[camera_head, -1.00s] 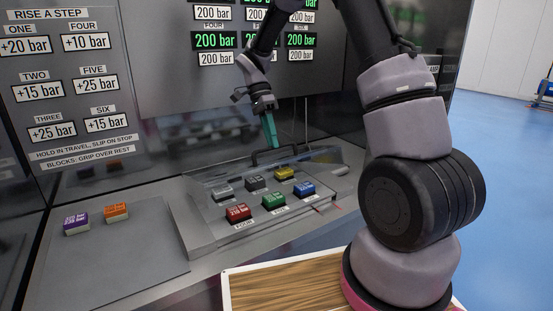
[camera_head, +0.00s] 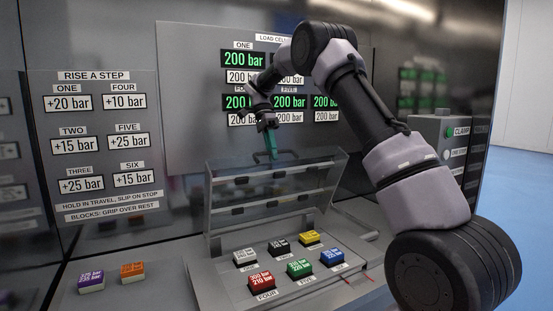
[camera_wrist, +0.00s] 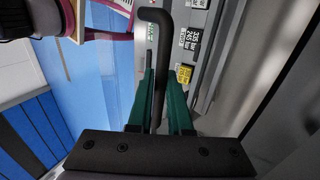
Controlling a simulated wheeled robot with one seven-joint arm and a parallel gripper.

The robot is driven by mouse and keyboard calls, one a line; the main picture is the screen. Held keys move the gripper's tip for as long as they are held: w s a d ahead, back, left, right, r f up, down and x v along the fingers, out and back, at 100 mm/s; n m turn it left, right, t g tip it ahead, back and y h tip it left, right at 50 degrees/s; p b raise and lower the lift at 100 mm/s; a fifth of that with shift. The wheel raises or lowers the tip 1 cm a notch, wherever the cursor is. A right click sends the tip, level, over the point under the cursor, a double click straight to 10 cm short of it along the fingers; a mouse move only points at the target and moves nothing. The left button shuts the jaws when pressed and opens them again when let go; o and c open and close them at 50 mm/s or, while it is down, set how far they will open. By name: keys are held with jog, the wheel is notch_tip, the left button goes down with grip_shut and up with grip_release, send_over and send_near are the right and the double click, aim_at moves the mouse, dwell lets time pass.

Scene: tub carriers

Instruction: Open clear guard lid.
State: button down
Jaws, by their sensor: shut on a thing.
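The clear guard lid (camera_head: 228,190) stands raised, close to upright, at the back of the sloped block panel (camera_head: 224,283). It is see-through with a grey frame and dark fittings along it. My gripper (camera_head: 271,148) is at the lid's top edge, its teal fingers pointing down. In the wrist view the fingers (camera_wrist: 163,95) are shut on the lid's dark bar handle (camera_wrist: 157,60), which runs between them. In the head view the handle is small and partly hidden by the fingers.
Several coloured blocks, such as the red block (camera_head: 261,283) and yellow block (camera_head: 309,238), sit uncovered on the panel. A purple block (camera_head: 91,281) and an orange block (camera_head: 132,271) lie at left. Pressure displays (camera_head: 243,59) are behind my arm. A button box (camera_head: 437,140) stands at right.

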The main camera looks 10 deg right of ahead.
jog(key=shift+w+a+f, duration=0.1)
jog(key=shift+w+f, duration=0.05)
jog(key=shift+w, duration=0.2)
jog(key=c, duration=0.8)
grip_release()
jog(key=shift+w, duration=0.1)
jog(key=shift+c, duration=0.2)
